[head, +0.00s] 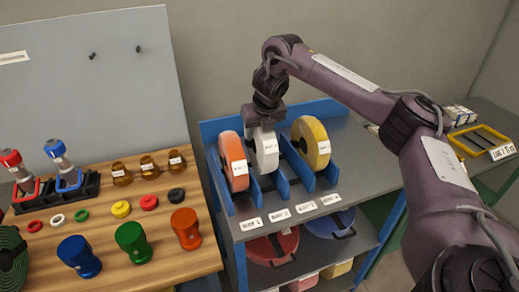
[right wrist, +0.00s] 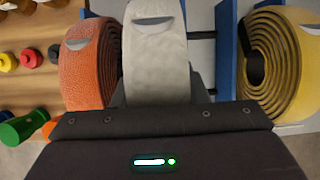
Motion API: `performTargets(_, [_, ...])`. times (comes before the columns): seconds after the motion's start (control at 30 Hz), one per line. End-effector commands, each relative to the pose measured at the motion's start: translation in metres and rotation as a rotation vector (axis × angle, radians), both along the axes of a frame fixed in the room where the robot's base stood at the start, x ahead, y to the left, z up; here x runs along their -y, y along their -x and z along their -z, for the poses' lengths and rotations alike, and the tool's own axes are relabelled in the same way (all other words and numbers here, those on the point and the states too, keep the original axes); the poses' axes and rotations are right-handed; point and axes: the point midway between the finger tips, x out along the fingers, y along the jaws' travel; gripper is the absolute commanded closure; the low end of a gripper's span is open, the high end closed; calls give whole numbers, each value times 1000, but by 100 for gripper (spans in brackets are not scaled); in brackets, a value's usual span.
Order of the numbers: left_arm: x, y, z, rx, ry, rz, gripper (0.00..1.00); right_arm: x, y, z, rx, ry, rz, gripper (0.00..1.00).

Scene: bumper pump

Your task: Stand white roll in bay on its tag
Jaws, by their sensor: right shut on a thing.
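The white roll (head: 266,153) stands upright on edge in the blue rack (head: 222,185), between the orange roll and the yellow roll. Its front carries a small label. My right gripper (head: 264,124) is shut on the top of the white roll from above. In the right wrist view the white roll (right wrist: 157,60) sits between the jaws, whose tips are hidden. White tags line the rack's front edge; one tag (head: 279,214) is below the white roll. Whether the roll's bottom touches the bay floor cannot be told. My left gripper is not in view.
The orange roll (head: 233,160) and the yellow roll (head: 311,143) stand close on either side, with blue dividers (head: 299,168) between. A wooden bench (head: 110,218) with bottles, rings and colored knobs is at left. A yellow tray (head: 483,141) lies at right.

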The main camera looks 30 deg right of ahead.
Motion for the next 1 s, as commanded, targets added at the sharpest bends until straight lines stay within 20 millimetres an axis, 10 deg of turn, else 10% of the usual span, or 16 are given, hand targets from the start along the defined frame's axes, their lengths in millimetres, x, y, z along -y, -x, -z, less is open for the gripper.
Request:
performTargets(0.77, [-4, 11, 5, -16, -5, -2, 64, 0, -1, 45, 6, -1, 1, 100])
performTargets(0.8, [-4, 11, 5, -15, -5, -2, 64, 0, 0, 47, 0, 1, 0, 55])
performTargets(1.0, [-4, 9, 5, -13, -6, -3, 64, 0, 0, 47, 0, 0, 0, 38])
